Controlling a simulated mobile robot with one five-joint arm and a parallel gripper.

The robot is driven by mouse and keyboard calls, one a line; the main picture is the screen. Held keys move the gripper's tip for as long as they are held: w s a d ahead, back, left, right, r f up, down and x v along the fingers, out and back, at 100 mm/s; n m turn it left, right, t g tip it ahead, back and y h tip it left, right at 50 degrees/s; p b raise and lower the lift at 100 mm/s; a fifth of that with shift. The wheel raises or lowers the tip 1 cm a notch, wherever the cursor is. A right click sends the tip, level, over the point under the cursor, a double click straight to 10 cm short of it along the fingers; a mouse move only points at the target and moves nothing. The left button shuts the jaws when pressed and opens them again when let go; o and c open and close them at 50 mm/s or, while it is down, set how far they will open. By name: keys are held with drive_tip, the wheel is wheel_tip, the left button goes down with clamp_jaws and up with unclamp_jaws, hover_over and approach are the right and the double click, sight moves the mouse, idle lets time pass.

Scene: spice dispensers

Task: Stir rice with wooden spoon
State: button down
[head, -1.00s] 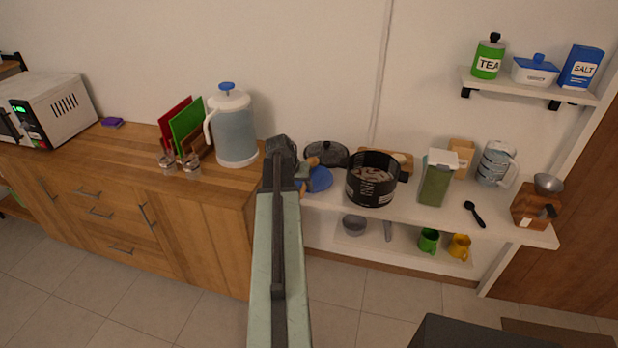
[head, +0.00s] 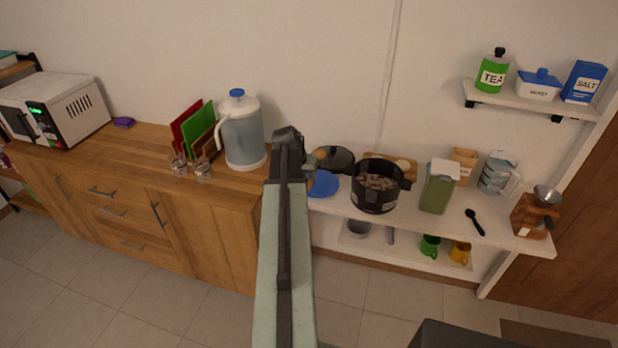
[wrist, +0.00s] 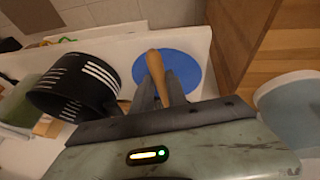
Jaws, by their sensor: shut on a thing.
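In the wrist view, my gripper (wrist: 155,92) is shut on the handle of the wooden spoon (wrist: 157,66), which sticks up and away between the fingers. The far end of the spoon is hidden. The gripper and spoon are over or in front of a blue plate (wrist: 196,68), to the right of the black pot (wrist: 45,98) in that view. In the head view, the pot (head: 373,201) stands on the white table with brownish pieces inside; I cannot tell whether they are rice. My arm mostly hides the gripper there, left of the pot.
A green-filled container (head: 437,190) stands right of the pot, with a black spoon (head: 475,222) farther right. A dark lid (head: 336,158) lies behind the blue plate (head: 324,184). A tall pitcher (head: 243,135) stands on the wooden cabinet (head: 215,225) at left.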

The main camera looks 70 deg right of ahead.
wheel_tip(320, 180, up, 11)
drive_tip(key=p, duration=0.9)
wheel_tip(320, 180, down, 8)
drive_tip(key=b, duration=0.8)
drive_tip(key=shift+f, duration=0.25)
drive_tip(key=shift+r, duration=0.15)
